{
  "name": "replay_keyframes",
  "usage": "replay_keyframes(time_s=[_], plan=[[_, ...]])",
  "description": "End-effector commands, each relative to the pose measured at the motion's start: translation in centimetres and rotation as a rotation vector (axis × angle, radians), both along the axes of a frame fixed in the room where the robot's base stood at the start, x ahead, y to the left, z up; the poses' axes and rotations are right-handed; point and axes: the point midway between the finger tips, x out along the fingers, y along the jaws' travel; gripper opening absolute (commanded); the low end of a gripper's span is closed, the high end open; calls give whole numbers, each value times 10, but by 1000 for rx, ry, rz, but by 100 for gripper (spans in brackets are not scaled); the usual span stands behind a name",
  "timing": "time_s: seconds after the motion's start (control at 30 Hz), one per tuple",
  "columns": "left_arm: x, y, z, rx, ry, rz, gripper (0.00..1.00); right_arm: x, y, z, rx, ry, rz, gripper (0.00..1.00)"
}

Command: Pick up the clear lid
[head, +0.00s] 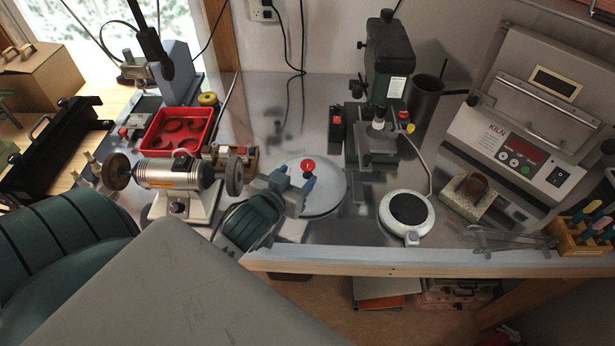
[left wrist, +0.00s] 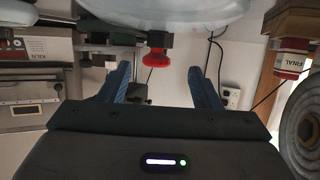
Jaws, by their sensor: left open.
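The clear lid (head: 328,197) is a pale round disc on the metal bench, with a red knob (head: 308,164) on top. In the left wrist view the lid's glassy body (left wrist: 190,8) fills the top edge, and its red knob (left wrist: 157,58) shows just ahead of the space between the fingers. My left gripper (head: 294,178) is open and empty, with its blue-grey fingertips over the lid's near left part, close to the knob. The gripper also shows in the left wrist view (left wrist: 163,82). Whether the fingers touch the knob cannot be told. My right gripper is not in view.
A bench grinder-polisher (head: 175,174) stands close left of my left gripper, with a red tray (head: 178,146) behind. A drill press (head: 385,90) stands behind right. A round white hot plate (head: 405,212) and the kiln (head: 528,130) are to the right. The bench's front edge (head: 430,268) is near.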

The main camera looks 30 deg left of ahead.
Motion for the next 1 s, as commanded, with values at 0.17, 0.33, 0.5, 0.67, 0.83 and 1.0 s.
replay_keyframes(time_s=[0.17, 0.33, 0.5, 0.67, 0.83, 1.0], plan=[[22, 3, -6, 0, 0, -1, 58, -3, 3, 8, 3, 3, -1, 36], [33, 4, -8, -2, 0, 0, 58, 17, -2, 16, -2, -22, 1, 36], [57, 4, -12, -2, 0, 0, 58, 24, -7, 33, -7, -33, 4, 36], [73, 7, -21, -1, -1, -2, 58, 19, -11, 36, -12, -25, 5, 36], [75, 7, -24, -1, -1, -2, 58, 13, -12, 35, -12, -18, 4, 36], [75, 7, -24, -1, -1, -2, 46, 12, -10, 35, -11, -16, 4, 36]])
